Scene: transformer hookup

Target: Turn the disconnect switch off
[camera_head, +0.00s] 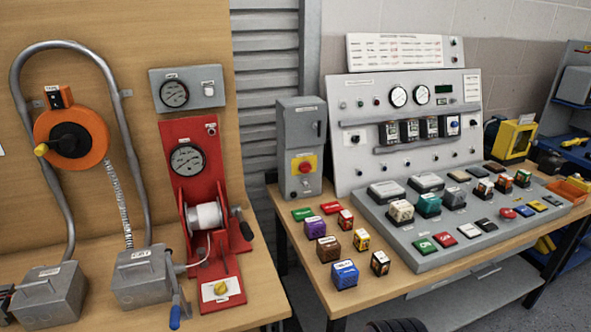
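The likely disconnect switch is a grey upright box (292,130) at the left back of the right-hand table. Its front carries a red rotary knob (304,167) on a yellow plate. A small dark part shows near the box's upper right edge. The knob's setting is too small to read. My gripper is not in view, and nothing touches the box.
Several small coloured blocks stand in front of the box, including a blue one (345,274). A red winch stand (180,160) and conduit boxes stand on the left bench.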

